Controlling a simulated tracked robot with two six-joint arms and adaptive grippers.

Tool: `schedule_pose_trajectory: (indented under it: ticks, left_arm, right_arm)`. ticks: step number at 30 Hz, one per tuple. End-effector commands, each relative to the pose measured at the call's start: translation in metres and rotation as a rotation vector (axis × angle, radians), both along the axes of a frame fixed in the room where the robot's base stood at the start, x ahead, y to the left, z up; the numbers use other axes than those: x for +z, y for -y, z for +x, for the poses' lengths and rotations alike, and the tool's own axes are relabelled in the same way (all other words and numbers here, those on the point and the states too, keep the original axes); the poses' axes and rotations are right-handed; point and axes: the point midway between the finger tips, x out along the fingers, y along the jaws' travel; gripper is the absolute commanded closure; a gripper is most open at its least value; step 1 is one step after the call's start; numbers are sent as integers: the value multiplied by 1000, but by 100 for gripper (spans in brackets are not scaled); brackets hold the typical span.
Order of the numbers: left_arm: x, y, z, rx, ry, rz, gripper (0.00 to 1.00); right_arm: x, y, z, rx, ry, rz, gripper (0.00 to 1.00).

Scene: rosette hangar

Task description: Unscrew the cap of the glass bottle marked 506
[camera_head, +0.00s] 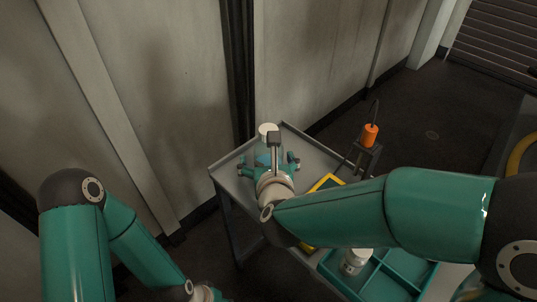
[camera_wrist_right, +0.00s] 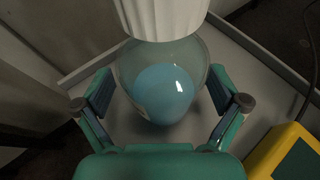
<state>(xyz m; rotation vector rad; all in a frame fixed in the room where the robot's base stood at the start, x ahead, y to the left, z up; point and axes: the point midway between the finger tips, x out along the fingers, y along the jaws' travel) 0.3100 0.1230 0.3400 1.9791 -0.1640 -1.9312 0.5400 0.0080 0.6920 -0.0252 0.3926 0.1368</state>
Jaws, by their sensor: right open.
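A glass bottle (camera_wrist_right: 160,85) with blue liquid and a ribbed white cap (camera_wrist_right: 165,18) stands on the grey table. The cap also shows in the head view (camera_head: 267,128). No number can be read on the bottle. My right gripper (camera_head: 268,160) is open, with one finger on each side of the bottle's body in the right wrist view (camera_wrist_right: 160,95). Gaps show between the fingers and the glass. In the head view the gripper hides most of the bottle.
A teal divided tray (camera_head: 368,277) holds a white-capped container (camera_head: 355,261). A yellow-edged object (camera_head: 328,183) lies partly under my right arm. An orange tool (camera_head: 369,135) stands in a dark holder (camera_head: 367,157) at the table's right. Wall panels rise close behind the table (camera_head: 228,173).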

Motion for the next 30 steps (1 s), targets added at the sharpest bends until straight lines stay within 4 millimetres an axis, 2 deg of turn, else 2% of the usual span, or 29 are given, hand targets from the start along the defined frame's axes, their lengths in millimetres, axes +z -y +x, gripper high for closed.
schedule_pose_trajectory:
  ticks: [4,18,19,20,30]
  left_arm:
    - [0,0,0,0,-1,0,60]
    - [0,0,0,0,0,0,60]
    - [0,0,0,0,0,0,60]
    - [0,0,0,0,0,0,60]
    - [3,0,0,0,0,0,60]
  right_arm:
    - [0,3,0,-7,-1,0,5]
    - [0,5,0,-11,-1,0,83]
    - [1,5,0,-11,1,1,83]
    - [1,5,0,-11,2,1,90]
    - [7,6,0,-12,3,2,90]
